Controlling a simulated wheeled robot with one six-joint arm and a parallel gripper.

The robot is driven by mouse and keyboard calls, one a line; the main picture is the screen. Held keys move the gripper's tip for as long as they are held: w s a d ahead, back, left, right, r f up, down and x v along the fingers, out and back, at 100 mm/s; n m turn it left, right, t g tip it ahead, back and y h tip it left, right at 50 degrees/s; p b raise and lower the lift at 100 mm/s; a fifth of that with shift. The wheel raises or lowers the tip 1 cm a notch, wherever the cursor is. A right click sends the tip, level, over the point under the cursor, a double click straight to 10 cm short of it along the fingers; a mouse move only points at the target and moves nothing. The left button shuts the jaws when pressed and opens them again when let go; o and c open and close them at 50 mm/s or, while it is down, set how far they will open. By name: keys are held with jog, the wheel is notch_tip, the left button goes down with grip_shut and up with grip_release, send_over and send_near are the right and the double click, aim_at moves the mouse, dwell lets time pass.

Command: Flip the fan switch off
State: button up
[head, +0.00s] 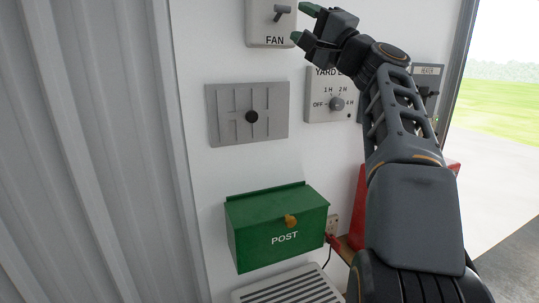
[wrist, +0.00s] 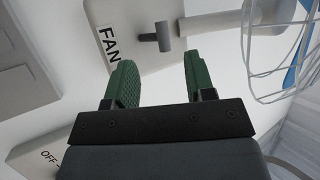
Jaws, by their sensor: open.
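The fan switch is a pale wall plate (head: 262,28) marked FAN at the top of the head view, partly cut off by the frame edge. Its grey lever (head: 283,9) sticks out from the plate. In the wrist view the lever (wrist: 163,37) shows beyond my green fingertips, between them in the picture, and the plate (wrist: 133,55) lies behind. My gripper (head: 303,24) is just right of the lever in the head view, open and empty. It also shows in the wrist view (wrist: 156,62). No contact with the lever is visible.
A yard dial box (head: 318,88) and a heater box (head: 430,75) sit lower right, partly behind my arm. A grey square panel (head: 225,115) and a green post box (head: 255,235) are below. A wire fan cage (wrist: 262,70) is near my gripper in the wrist view.

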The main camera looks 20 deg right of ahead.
jog(key=b+v, duration=0.4)
jog(key=v, duration=0.5)
jog(key=w+a+f+g+h, duration=0.1)
jog(key=w+a+f+g, duration=0.1)
jog(key=f, duration=0.9)
jog(key=w+a+f+n+g+h+b, duration=0.1)
jog(key=a+f+g, duration=0.4)
jog(key=f, duration=0.6)
jog(key=w+a+f+g+h, duration=0.2)
jog(key=w+a+f+g, duration=0.1)
jog(key=f, duration=0.9)
jog(key=shift+a+n+g+h, duration=0.3)
jog(key=shift+a+g+h, duration=0.1)
jog(key=shift+a, duration=0.45)
